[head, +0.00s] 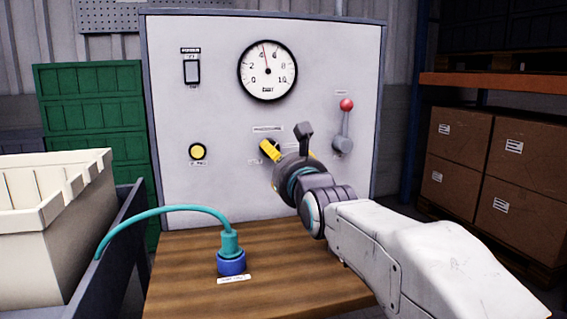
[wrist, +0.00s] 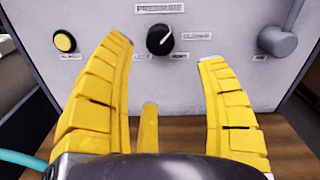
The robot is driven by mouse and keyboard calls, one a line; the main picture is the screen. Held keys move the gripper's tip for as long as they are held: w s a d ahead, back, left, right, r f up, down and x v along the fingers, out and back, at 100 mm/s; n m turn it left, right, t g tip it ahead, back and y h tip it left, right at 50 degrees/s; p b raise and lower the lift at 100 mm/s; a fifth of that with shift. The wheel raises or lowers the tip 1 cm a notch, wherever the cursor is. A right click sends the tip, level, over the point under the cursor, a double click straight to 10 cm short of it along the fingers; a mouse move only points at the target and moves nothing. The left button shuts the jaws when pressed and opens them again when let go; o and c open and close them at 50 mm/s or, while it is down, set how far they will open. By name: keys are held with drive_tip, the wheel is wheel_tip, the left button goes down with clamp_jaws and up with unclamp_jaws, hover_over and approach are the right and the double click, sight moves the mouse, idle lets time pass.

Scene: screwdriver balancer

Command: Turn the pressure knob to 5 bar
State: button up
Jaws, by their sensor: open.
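The black pressure knob (wrist: 160,40) is on the grey panel under a PRESSURE label, its white pointer mark tilted to the upper right. In the wrist view it appears between the tips of my gripper (wrist: 167,50), whose yellow fingers are spread apart and empty. The fingers seem short of the knob, with no contact visible. In the head view my gripper (head: 288,149) faces the panel and mostly hides the knob. The round pressure gauge (head: 267,85) is marked 0 to 10; its red needle points almost straight up, between 4 and 6, slightly left of centre.
A yellow button (head: 198,152) and a black switch (head: 191,71) are left of the knob; a red-tipped lever (head: 345,120) is right. A teal hose with a blue fitting (head: 231,262) stands on the wooden bench (head: 185,285). A cream crate (head: 45,230) is at left.

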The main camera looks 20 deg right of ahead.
drive_tip(key=shift+s, duration=0.3)
